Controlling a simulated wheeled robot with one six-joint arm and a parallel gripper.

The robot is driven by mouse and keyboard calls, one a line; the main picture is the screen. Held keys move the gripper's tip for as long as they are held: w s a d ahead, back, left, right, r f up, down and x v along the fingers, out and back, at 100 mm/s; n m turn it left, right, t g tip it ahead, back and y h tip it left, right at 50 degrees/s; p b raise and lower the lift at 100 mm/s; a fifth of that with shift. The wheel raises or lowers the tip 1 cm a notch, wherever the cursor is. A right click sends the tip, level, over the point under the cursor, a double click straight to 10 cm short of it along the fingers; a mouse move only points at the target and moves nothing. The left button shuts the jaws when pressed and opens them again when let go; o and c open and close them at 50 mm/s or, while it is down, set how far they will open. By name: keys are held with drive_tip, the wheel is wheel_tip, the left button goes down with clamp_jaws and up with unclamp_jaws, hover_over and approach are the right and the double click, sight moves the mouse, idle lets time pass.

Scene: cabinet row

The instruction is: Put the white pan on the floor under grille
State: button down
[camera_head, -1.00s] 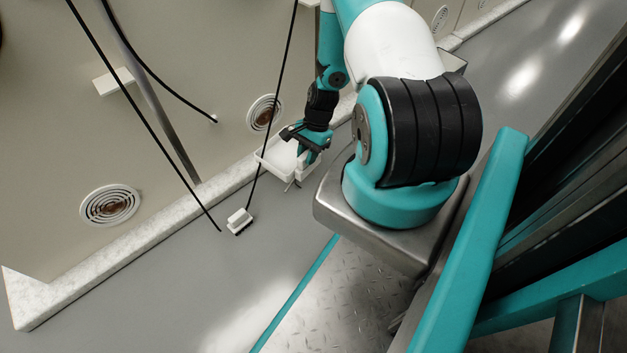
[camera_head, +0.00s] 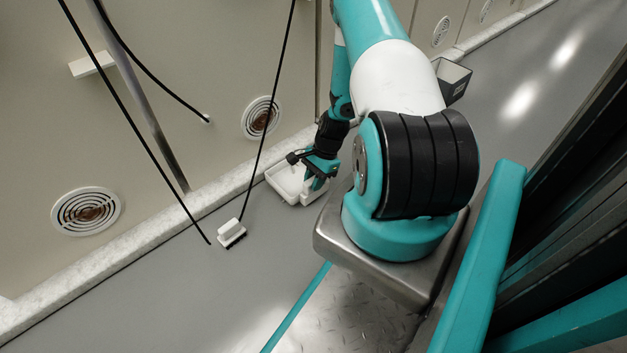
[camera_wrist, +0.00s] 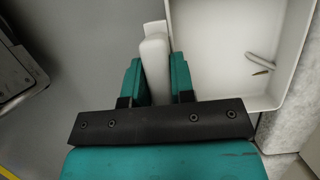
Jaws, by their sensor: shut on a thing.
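The white pan (camera_head: 281,190) is a shallow open tray low by the pale plinth, below and slightly right of a round grille (camera_head: 260,117). My gripper (camera_head: 318,176) is at its right side. In the wrist view my gripper (camera_wrist: 155,85) is shut on the pan's upright white handle, one teal finger on each side. The tray of the pan (camera_wrist: 215,35) extends up and right there, with a small pale curved piece inside. Whether the pan's underside touches the floor cannot be told. A second grille (camera_head: 86,211) is on the panel at left.
A white brush head (camera_head: 231,233) on a thin black rod stands on the floor left of the pan. A grey open box (camera_head: 453,80) is by the wall at upper right. The pale plinth (camera_head: 150,240) edges the wall. The grey floor (camera_head: 190,290) in front is largely clear.

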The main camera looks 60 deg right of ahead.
drive_tip(key=shift+f, duration=0.6)
drive_tip(key=shift+f+b, duration=0.55)
unclamp_jaws()
idle(0.4)
drive_tip(key=shift+r, duration=0.1)
drive_tip(key=shift+r+p, duration=2.9)
drive_tip(key=shift+r, duration=0.1)
